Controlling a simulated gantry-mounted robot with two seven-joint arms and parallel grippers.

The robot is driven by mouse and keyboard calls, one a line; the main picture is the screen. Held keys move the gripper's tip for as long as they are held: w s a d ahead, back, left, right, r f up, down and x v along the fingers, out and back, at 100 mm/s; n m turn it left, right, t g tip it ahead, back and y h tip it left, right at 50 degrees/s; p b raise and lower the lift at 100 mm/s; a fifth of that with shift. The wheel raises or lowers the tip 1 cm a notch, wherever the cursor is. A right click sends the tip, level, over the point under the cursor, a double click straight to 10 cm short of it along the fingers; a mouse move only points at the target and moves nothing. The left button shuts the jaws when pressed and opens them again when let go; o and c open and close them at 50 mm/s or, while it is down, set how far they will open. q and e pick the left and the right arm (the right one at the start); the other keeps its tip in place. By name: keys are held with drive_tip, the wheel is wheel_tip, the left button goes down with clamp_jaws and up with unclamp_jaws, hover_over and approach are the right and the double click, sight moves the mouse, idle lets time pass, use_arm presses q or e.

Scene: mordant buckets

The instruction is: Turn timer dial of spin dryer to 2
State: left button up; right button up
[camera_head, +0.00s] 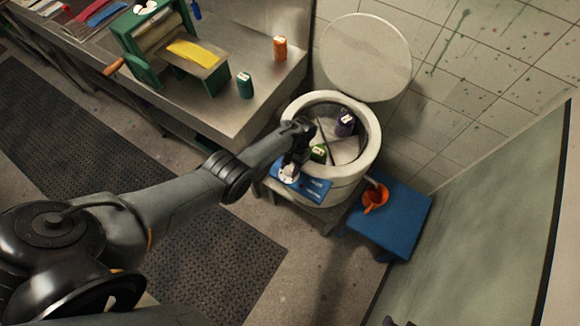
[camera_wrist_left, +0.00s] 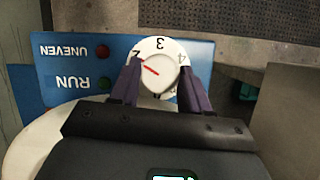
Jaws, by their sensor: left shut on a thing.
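The spin dryer (camera_head: 372,143) is a round white tub with its top open. A blue control panel (camera_head: 316,189) is on its near side, and the panel also shows upside down in the left wrist view (camera_wrist_left: 197,50). The white timer dial (camera_wrist_left: 158,83) carries a red pointer line and stands inside a ring marked 2, 3 and 4. The pointer slants up-left, roughly toward the 2 mark. My left gripper (camera_wrist_left: 158,91) is shut on the dial, one purple-grey finger on each side. In the head view my left gripper (camera_head: 290,168) partly covers the panel.
Inside the tub are a purple container (camera_head: 345,122) and a green one (camera_head: 319,153). A round lid (camera_head: 366,56) stands open behind. A blue stool (camera_head: 398,222) with an orange jug (camera_head: 374,198) is at the right. A metal table (camera_head: 262,85) stands at the left.

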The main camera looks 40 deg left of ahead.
idle(0.5)
use_arm(q)
drive_tip(key=o, duration=0.7)
drive_tip(key=shift+o, duration=0.2)
drive_tip(key=shift+r, duration=0.1)
drive_tip(key=p+v, duration=0.2)
drive_tip(key=v, duration=0.8)
drive_tip(key=shift+r, duration=0.25)
